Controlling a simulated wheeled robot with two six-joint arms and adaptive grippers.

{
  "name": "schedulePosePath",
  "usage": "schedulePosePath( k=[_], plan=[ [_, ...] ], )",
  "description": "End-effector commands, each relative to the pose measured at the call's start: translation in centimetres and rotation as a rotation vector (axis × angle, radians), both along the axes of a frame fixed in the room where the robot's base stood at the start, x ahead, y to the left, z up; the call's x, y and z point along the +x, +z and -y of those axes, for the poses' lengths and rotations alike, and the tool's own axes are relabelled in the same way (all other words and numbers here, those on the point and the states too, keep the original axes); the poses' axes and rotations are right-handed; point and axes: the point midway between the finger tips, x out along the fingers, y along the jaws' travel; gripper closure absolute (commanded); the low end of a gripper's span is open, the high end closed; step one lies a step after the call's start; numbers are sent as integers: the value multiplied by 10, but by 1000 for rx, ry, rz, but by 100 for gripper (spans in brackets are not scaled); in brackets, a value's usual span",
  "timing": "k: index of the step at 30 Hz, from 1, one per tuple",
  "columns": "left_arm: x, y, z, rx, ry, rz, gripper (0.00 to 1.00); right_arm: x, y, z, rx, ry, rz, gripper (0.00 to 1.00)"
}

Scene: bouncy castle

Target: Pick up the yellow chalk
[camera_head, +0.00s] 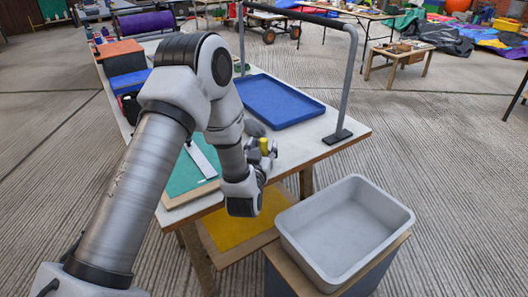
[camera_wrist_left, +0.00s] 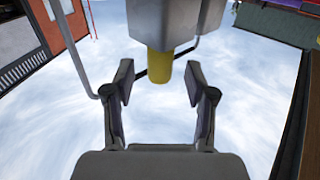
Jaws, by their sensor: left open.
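The yellow chalk (camera_head: 263,145) is a short yellow cylinder at the front part of the white worktable (camera_head: 315,140). In the left wrist view the chalk (camera_wrist_left: 159,68) shows ahead, near the middle between the two fingertips, below a grey block. Its upper part is hidden there. My left gripper (camera_head: 269,152) is at the chalk in the head view, over the table's front edge. In the left wrist view my left gripper (camera_wrist_left: 159,84) is open, with gaps between the chalk and both fingers. My right gripper is not in view.
A blue tray (camera_head: 278,101) and a grey metal hoop (camera_head: 347,85) stand beyond my left gripper. A green board (camera_head: 186,176) lies left of it. A grey bin (camera_head: 345,228) stands lower right, in front of the table. Boxes sit at the table's far left.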

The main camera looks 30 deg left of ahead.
Motion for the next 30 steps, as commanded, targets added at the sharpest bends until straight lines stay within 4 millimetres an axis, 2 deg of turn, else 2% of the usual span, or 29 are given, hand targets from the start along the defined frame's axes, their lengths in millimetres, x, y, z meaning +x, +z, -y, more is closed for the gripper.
schedulePosePath(
  k=[3, 10, 12, 15, 25, 28, 30],
  plan=[
    [16, 0, -6, 1, 0, 0, 44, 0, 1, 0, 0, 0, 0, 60],
    [19, -1, -7, 1, -1, -4, 44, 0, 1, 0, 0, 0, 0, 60],
    [19, -1, -7, 0, -1, -3, 69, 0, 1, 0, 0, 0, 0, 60],
    [18, -1, -7, 0, -1, -3, 99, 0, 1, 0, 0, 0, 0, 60],
    [18, 0, -7, 0, -1, -2, 100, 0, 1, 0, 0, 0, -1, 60],
    [19, 10, -7, 0, -1, 0, 100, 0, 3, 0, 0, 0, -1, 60],
    [19, 23, -7, -1, -1, 2, 100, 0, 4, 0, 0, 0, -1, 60]
  ],
)
